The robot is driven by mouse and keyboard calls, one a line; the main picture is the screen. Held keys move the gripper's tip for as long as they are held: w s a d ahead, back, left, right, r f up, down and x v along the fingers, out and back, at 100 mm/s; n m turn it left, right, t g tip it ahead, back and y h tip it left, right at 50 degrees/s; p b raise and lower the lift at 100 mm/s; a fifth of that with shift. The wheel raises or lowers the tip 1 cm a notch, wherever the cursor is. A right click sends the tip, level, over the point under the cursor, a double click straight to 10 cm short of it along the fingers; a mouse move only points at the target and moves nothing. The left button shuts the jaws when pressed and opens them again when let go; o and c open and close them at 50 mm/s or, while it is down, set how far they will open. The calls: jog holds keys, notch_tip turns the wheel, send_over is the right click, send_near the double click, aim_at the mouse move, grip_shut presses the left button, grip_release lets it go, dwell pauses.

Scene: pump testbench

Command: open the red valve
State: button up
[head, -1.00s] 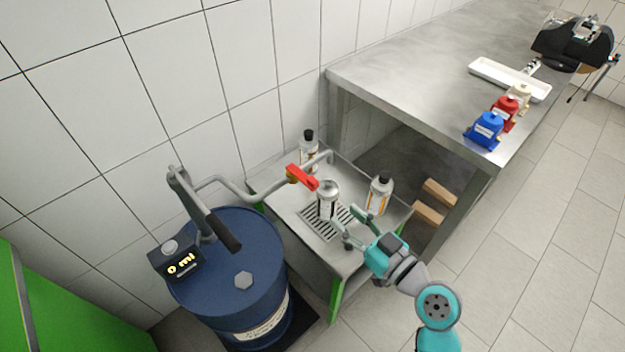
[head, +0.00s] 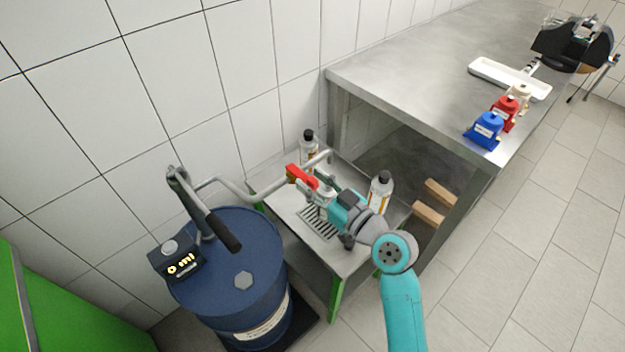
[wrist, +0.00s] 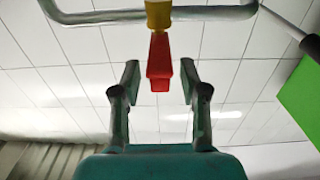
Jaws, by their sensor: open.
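The red valve handle (head: 302,177) sits on the grey pipe above the small metal stand. In the wrist view the red handle (wrist: 159,63) hangs from a yellow valve body (wrist: 158,14) and points toward my gripper. My gripper (wrist: 160,82) is open, with one finger on each side of the handle's end. I see gaps between the handle and both fingers. In the head view my gripper (head: 325,184) is beside the handle, at its right end.
A blue drum (head: 228,265) with a black-gripped hand pump stands left of the stand. The grey pipe (head: 240,188) runs from the pump to the valve. Bottles (head: 308,148) (head: 380,190) stand behind and right. A steel table (head: 420,80) is at the upper right.

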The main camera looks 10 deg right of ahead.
jog(key=shift+w+a, duration=0.15)
jog(key=shift+w, duration=0.05)
grip_shut()
dwell(0.3)
